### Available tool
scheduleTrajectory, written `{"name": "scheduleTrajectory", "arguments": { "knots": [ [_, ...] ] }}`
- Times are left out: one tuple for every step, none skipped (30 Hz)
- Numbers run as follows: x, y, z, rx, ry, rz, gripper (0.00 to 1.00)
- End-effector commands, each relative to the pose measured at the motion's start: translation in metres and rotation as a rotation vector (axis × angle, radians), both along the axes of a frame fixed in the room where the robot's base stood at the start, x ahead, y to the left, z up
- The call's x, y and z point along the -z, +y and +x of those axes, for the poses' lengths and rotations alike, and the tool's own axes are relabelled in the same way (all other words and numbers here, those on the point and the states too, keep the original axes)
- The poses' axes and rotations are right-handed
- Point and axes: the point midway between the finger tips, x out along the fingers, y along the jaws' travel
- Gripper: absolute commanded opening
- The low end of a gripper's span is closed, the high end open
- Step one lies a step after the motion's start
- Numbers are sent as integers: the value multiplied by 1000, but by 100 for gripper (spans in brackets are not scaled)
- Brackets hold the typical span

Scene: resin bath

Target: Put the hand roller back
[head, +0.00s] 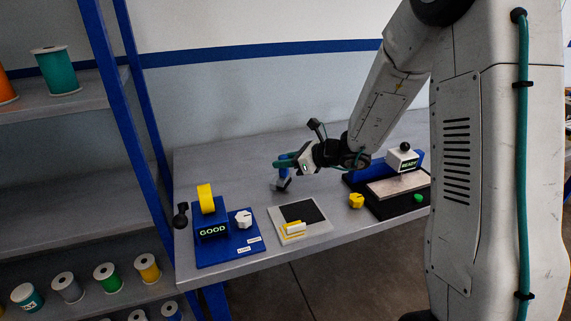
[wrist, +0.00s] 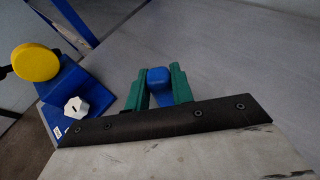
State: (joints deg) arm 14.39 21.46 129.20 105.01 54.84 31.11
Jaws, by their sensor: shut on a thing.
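The hand roller has a blue handle (wrist: 158,77), which sits between the two green fingers of my gripper (wrist: 160,88) in the wrist view. My gripper (head: 284,162) is shut on it. In the head view a dark and grey roller end (head: 282,184) hangs below the fingers, over the back middle of the grey table. I cannot tell whether it touches the table top. The roller end is hidden in the wrist view.
A blue stand (head: 213,232) with a yellow disc, white knob and "GOOD" display is front left. A light plate (head: 300,230) with a black pad and yellow piece lies beside it. A machine (head: 405,160) reading "READY" stands right, near a yellow knob (head: 356,201). Spool shelves (head: 60,185) stand left.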

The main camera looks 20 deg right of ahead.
Motion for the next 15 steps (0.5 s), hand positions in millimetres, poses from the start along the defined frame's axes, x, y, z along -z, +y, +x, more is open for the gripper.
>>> {"name": "scheduleTrajectory", "arguments": {
  "knots": [
    [8, 0, 0, 2, 3, 2, 0],
    [10, 0, 0, 1, 2, 1, 0],
    [11, 0, 0, 0, 1, 1, 0],
    [11, 0, 0, 1, 0, 0, 0],
    [10, 0, 0, 1, 0, 0, 0],
    [10, -1, 0, 1, -2, 0, 0],
    [10, 0, 0, 1, -2, 0, 0],
    [10, -1, 0, 1, -2, 0, 0],
    [10, 0, 0, 1, -2, 0, 0],
    [11, -1, 0, 1, 0, 0, 0],
    [11, -1, 0, 1, 0, 0, 0],
    [13, -1, 0, 1, 0, 0, 0],
    [14, -1, 0, 0, 1, 1, 0],
    [14, -1, 0, 1, 0, 0, 29],
    [14, -1, 0, 1, 0, 0, 40]
  ]
}}
